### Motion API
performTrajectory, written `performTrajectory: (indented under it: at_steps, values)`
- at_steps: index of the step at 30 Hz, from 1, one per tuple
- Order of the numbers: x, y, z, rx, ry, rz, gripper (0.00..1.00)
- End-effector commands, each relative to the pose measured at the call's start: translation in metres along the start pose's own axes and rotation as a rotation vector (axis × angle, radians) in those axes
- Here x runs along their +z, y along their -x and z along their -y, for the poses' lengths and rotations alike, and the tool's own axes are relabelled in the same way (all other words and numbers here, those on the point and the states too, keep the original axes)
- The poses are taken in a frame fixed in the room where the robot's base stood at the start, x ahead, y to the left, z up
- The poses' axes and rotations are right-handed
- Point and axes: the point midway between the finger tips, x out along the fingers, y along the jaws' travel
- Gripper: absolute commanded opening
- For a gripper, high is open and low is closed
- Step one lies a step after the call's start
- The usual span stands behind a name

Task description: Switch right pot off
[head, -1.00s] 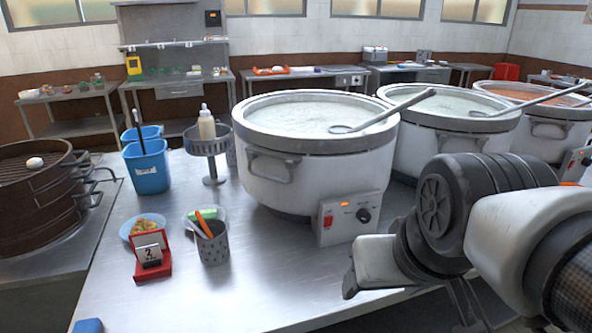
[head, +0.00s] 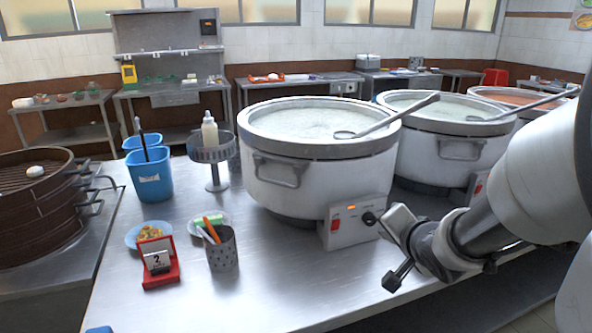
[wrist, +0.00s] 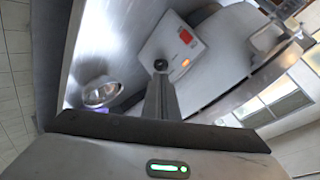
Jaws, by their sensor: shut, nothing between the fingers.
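Three large white pots stand in a row: the nearest pot (head: 325,175), a middle pot (head: 440,150) and a far right pot (head: 520,100) with orange contents. The nearest pot's control box (head: 350,232) has a red switch (head: 336,224), a lit orange lamp (head: 351,207) and a black knob (head: 369,218). My gripper (head: 381,219) is shut and empty, right at the knob. In the wrist view my fingers (wrist: 161,82) point at the knob (wrist: 160,65), with the red switch (wrist: 186,37) beyond; I cannot tell if they touch. The far right pot's controls are hidden by my arm.
Ladles lie across the pots' rims. A cutlery holder (head: 222,251), a red number stand (head: 160,270), a plate of food (head: 146,236) and a blue bucket (head: 152,178) stand left on the steel table (head: 270,290). The table's front is clear.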

Motion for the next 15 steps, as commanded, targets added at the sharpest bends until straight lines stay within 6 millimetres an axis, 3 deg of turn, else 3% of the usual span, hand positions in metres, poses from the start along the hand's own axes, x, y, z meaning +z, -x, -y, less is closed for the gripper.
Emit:
performTrajectory:
  at_steps: [1,7,15]
  values:
    - [0.009,-0.007,-0.009,-0.033,-0.088,0.031,0.00]
    - [0.040,-0.013,-0.009,-0.179,-0.379,0.154,0.00]
    - [0.051,-0.011,-0.005,-0.236,-0.498,0.213,0.00]
